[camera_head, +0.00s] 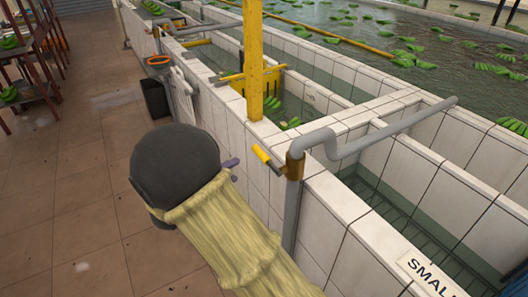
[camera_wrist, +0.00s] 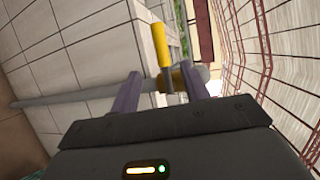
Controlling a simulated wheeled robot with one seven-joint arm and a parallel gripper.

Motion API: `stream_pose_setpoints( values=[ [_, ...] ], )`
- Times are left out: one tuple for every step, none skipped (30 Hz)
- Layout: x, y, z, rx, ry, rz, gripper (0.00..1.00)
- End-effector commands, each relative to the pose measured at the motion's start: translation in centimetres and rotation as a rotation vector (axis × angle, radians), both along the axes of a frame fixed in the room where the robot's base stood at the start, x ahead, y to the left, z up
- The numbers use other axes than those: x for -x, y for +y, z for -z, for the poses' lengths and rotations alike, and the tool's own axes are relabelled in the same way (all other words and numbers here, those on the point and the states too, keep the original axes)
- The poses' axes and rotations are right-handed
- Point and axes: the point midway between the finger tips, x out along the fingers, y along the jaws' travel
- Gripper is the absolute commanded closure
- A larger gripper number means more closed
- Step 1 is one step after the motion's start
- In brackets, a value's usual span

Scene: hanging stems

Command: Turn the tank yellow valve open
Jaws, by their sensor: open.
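The valve's yellow handle (camera_head: 267,157) sticks out to the left from a brass valve body (camera_head: 294,166) on a grey pipe (camera_head: 291,215) beside the tiled tank. My gripper (camera_head: 232,170) is just left of the handle, its purple fingers pointing toward it. In the head view a small gap shows between fingertips and handle. In the wrist view my gripper (camera_wrist: 161,74) is open and empty, and the yellow handle (camera_wrist: 160,42) with its grey stem shows between the two fingers, beyond the tips. The brass body (camera_wrist: 182,77) is partly hidden behind the right finger.
The white tiled tank wall (camera_head: 335,235) runs close along my arm's right side. A yellow post (camera_head: 253,60) stands behind the valve. A dark bin (camera_head: 155,98) stands farther back. The tiled floor (camera_head: 75,190) on the left is clear.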

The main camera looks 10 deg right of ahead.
Motion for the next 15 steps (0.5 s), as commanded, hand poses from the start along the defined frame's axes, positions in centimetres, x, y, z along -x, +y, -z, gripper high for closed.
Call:
stream_pose_setpoints(
  values=[
    [-0.4, -0.7, 0.1, 0.002, 0.001, 0.005, 0.54],
    [-0.7, -1.0, 0.1, 0.002, 0.002, 0.005, 0.54],
    [-1.1, -1.6, 0.3, 0.003, 0.003, 0.006, 0.54],
    [-1.4, -2.0, 0.3, 0.003, 0.002, 0.008, 0.54],
    [-1.8, -2.4, 0.4, 0.003, 0.002, 0.008, 0.54],
    [-2.3, -2.9, 0.5, 0.002, 0.001, 0.007, 0.54],
    [-2.6, -3.3, 0.6, 0.002, 0.001, 0.006, 0.54],
    [-2.9, -3.6, 0.7, 0.002, 0.002, 0.004, 0.54],
    [-3.4, -4.0, 0.9, 0.002, 0.001, 0.003, 0.54],
    [-3.7, -4.4, 1.0, 0.002, 0.001, 0.003, 0.54],
    [-4.1, -4.7, 1.0, 0.003, 0.002, 0.001, 0.54],
    [-4.5, -5.2, 1.2, 0.003, 0.003, -0.001, 0.54],
    [-4.8, -5.5, 1.3, 0.003, 0.003, -0.002, 0.54],
    [-5.2, -5.9, 1.4, 0.002, 0.002, -0.002, 0.54],
    [-5.7, -6.4, 1.5, 0.002, 0.0, -0.002, 0.54]
  ],
)
